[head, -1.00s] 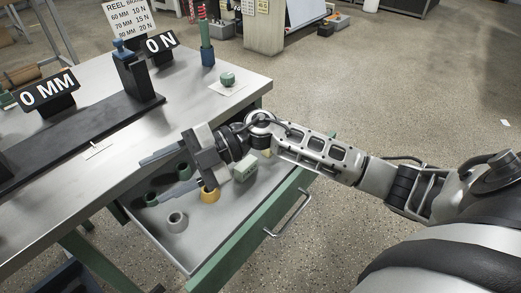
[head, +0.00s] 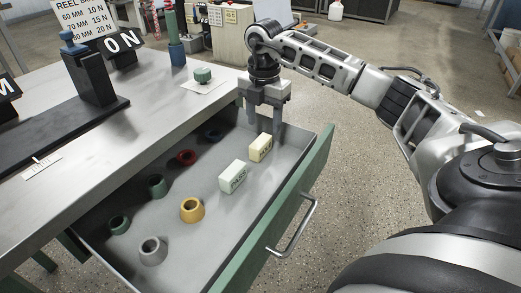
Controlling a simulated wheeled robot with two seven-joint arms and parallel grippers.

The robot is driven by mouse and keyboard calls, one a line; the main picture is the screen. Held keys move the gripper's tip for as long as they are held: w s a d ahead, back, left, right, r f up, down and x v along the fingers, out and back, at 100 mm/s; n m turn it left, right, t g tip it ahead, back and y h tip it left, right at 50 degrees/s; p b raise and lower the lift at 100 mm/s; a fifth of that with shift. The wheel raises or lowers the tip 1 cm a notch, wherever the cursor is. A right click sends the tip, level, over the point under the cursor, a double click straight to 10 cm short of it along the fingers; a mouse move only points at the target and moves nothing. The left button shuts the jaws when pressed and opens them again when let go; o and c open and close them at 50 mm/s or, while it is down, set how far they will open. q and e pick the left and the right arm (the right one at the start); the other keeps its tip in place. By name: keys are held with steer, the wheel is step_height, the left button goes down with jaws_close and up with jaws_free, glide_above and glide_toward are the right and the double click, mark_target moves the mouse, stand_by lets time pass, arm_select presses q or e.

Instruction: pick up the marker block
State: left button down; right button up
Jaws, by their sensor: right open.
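Two lettered blocks lie in the open drawer (head: 150,205): a pale green-white block (head: 233,177) that seems to read PASS, and a pale yellow block (head: 261,148) whose lettering is too small to read surely. My right gripper (head: 264,122) points down over the drawer's far right corner, just beyond the yellow block. Its fingers are open with nothing between them. I cannot tell whether the fingertips are level with the block's top. My left gripper is out of view.
Several ring-like pieces stand in the drawer left of the blocks, including a yellow one (head: 192,210) and a grey one (head: 153,251). The drawer's green front (head: 287,205) and handle (head: 296,232) border the right. The bench top (head: 120,135) lies left.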

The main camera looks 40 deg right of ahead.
mark_target(262, 139)
step_height(262, 139, down, 2)
steer(key=shift+f, duration=0.15)
step_height(262, 139, down, 4)
steer(key=shift+w+f+b, duration=0.15)
steer(key=shift+b, duration=0.95)
steer(key=shift+f, duration=0.4)
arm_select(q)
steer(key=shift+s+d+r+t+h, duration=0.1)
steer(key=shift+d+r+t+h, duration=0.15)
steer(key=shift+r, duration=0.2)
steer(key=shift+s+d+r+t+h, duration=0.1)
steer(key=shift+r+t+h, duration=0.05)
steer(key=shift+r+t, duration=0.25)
arm_select(e)
steer(key=c, duration=1)
